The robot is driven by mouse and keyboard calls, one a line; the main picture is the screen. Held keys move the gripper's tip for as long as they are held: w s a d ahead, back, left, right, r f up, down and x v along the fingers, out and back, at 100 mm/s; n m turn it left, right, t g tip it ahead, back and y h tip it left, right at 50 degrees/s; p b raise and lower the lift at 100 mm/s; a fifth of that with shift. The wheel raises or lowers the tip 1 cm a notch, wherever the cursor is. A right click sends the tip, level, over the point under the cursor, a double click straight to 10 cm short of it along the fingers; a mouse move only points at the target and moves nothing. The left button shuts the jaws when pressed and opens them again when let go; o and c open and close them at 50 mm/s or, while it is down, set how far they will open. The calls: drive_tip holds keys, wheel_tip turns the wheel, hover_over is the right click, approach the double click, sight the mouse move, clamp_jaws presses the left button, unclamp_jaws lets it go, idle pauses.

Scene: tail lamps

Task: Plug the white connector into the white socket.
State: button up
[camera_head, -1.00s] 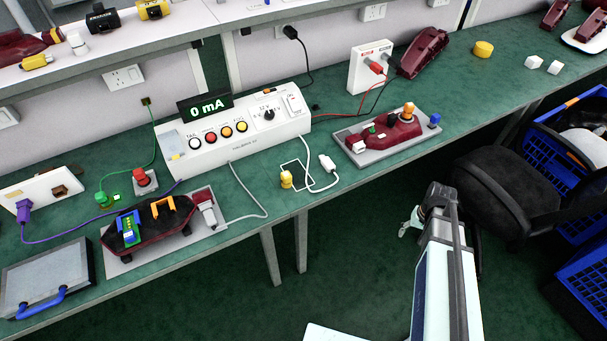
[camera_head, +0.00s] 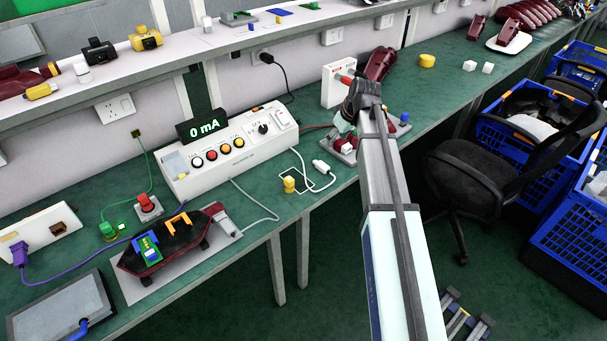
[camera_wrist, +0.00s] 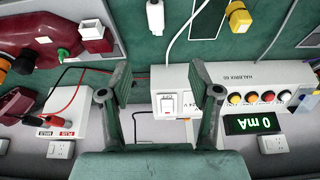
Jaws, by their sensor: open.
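The white connector (camera_head: 320,166) lies at the end of a white cable on the green bench, right of the yellow-capped piece. It also shows at the top of the wrist view (camera_wrist: 155,16). A white block on the right-hand dark red lamp, which looks like the white socket (camera_wrist: 94,40), sits at upper left in the wrist view. In the head view my arm partly covers that lamp. My gripper (camera_wrist: 159,73) is open and empty above the bench. In the wrist view, the connector lies beyond the gap between its fingers, apart from them.
The white tester box (camera_head: 225,150) reads 0 mA. A white supply box (camera_head: 338,84) with red and black leads stands behind the right lamp. Another lamp (camera_head: 170,247) sits at left. A yellow-capped piece (camera_head: 289,185) is near the connector. A chair (camera_head: 480,180) stands at right.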

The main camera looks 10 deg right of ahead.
drive_tip(key=p, duration=0.3)
hover_over(323, 165)
drive_tip(key=s+d, duration=0.1)
drive_tip(key=s, duration=0.1)
drive_tip(key=f, duration=1.1)
drive_tip(key=shift+w+d, duration=0.1)
drive_tip(key=shift+w, duration=0.1)
drive_tip(key=shift+p+x, duration=1)
drive_tip(key=shift+x, duration=1.9)
drive_tip(key=shift+s, duration=0.15)
clamp_jaws()
